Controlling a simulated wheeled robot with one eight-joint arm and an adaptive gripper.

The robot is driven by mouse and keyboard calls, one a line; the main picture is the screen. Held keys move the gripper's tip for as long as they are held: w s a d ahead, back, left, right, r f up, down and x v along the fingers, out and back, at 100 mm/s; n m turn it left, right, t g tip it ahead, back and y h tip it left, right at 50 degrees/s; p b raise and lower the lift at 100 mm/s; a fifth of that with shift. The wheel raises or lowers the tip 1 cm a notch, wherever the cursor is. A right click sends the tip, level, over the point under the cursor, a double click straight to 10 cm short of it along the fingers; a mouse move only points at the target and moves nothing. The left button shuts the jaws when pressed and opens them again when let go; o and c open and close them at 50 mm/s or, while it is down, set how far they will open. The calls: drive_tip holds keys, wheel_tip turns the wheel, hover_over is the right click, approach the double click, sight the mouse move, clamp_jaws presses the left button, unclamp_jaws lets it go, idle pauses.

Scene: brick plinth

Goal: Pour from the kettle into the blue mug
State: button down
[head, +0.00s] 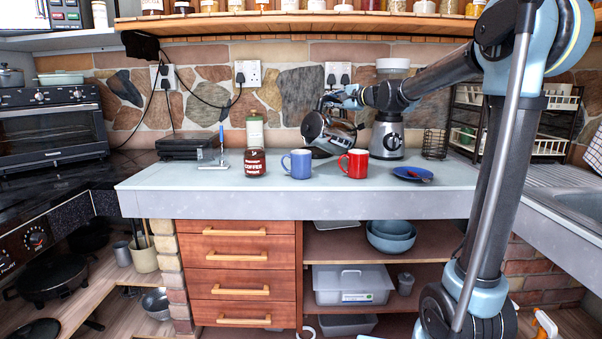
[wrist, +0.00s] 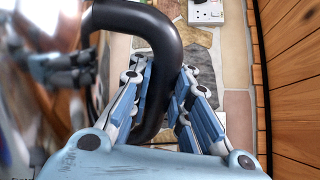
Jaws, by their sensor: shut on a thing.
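The kettle (head: 318,131), silver with a dark handle, is held in the air above the counter, tilted, behind and above the mugs. My gripper (head: 350,97) is shut on its black handle (wrist: 157,35), which passes between the two fingers in the wrist view (wrist: 163,110). The blue mug (head: 298,165) stands upright on the counter, below and left of the kettle. A red mug (head: 354,163) stands to its right. Whether any liquid leaves the kettle cannot be seen.
A coffee jar (head: 255,163) stands left of the blue mug, with a green-labelled bottle (head: 255,130) behind it. A blender (head: 387,139) stands right of the kettle. A blue plate (head: 412,173) lies at the right. The counter front (head: 200,187) is clear.

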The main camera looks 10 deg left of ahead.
drive_tip(key=shift+s+a+r, duration=0.2)
drive_tip(key=shift+s+r, duration=0.1)
idle(0.4)
drive_tip(key=shift+s+a+r+n, duration=0.25)
drive_tip(key=shift+s+a+n, duration=0.15)
drive_tip(key=shift+s, duration=0.15)
drive_tip(key=shift+s+a+r+n, duration=0.3)
drive_tip(key=shift+s+a, duration=0.1)
drive_tip(key=shift+s, duration=0.2)
drive_tip(key=shift+s+a+r+n, duration=0.3)
drive_tip(key=shift+s+a, duration=0.1)
drive_tip(key=shift+s, duration=0.15)
idle(3.4)
